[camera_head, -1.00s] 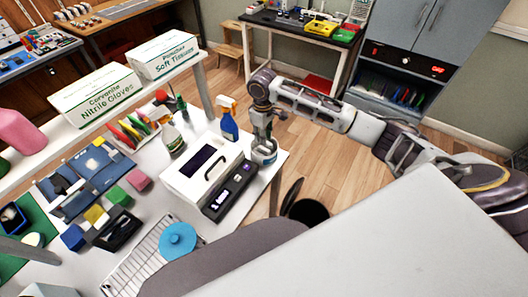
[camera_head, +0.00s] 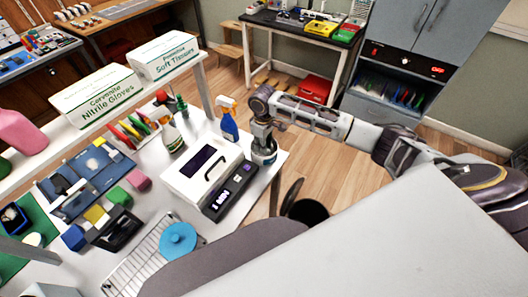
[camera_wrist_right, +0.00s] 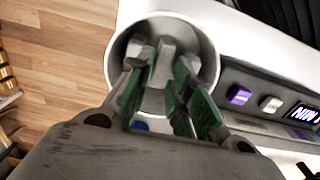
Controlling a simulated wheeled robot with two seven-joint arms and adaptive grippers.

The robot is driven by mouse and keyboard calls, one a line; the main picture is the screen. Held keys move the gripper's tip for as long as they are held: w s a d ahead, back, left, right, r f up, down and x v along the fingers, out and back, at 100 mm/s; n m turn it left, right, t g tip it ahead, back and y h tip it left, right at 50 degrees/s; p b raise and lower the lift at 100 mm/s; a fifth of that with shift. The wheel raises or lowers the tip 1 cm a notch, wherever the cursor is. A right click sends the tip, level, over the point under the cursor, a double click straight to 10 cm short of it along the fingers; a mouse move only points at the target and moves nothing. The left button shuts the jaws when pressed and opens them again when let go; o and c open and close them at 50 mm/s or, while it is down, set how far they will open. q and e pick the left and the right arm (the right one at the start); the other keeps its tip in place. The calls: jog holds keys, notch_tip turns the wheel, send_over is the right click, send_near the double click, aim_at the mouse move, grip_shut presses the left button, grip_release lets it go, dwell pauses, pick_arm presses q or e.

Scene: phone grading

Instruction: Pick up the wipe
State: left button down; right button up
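My right gripper (camera_wrist_right: 160,100) points down into the mouth of a round white tub (camera_wrist_right: 116,66) in the right wrist view. Its green-padded fingers stand apart, with a gap between them. A pale upright piece (camera_wrist_right: 163,62) shows between the fingers; I cannot tell whether it is the wipe or part of the gripper. In the head view the tub, with a blue band (camera_head: 264,158), stands at the right end of the white table, and my right gripper (camera_head: 264,142) is directly over it. The gripper hides most of the tub's inside. My left gripper is not in view.
A white box device with a black control panel (camera_head: 232,190) stands just left of the tub. The table edge is close on the right, with a dark bin (camera_head: 306,212) on the floor beyond.

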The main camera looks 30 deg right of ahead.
jog(key=shift+s+f, duration=0.15)
jog(key=shift+f, duration=1.2)
jog(key=c, duration=0.3)
